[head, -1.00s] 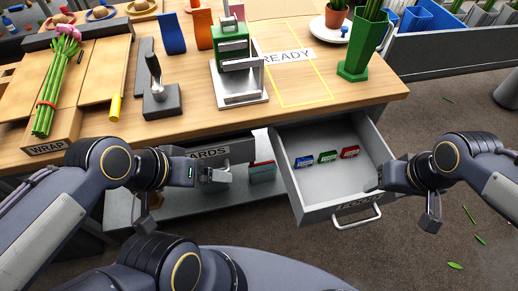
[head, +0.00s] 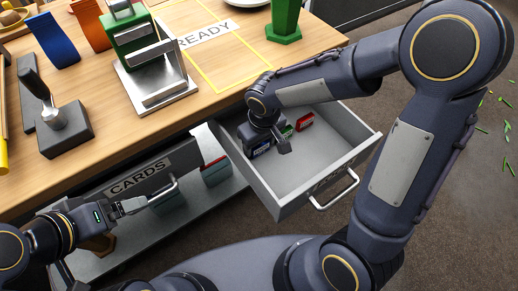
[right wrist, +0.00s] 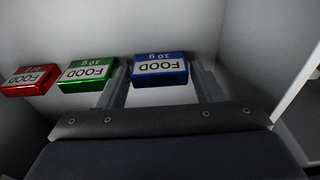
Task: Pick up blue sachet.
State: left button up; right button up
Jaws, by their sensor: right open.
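The blue sachet (right wrist: 160,68) lies in the open drawer (head: 318,185), its FOOD label showing in the right wrist view. My right gripper (right wrist: 160,78) is open, with one finger at each side of the blue sachet; I cannot tell whether they touch it. In the head view my right gripper (head: 268,145) is down inside the drawer and partly hides the blue sachet (head: 261,151). My left gripper (head: 132,206) is beside the handle of the CARDS drawer; its jaws are unclear.
A green sachet (right wrist: 87,73) and a red sachet (right wrist: 30,80) lie in a row left of the blue one in the right wrist view. The drawer walls surround them. A green-and-silver device (head: 140,60) stands on the table above. The drawer's front part is bare.

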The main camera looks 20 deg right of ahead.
jog(key=shift+f, duration=0.3)
jog(key=c, duration=0.6)
jog(key=shift+r, duration=0.2)
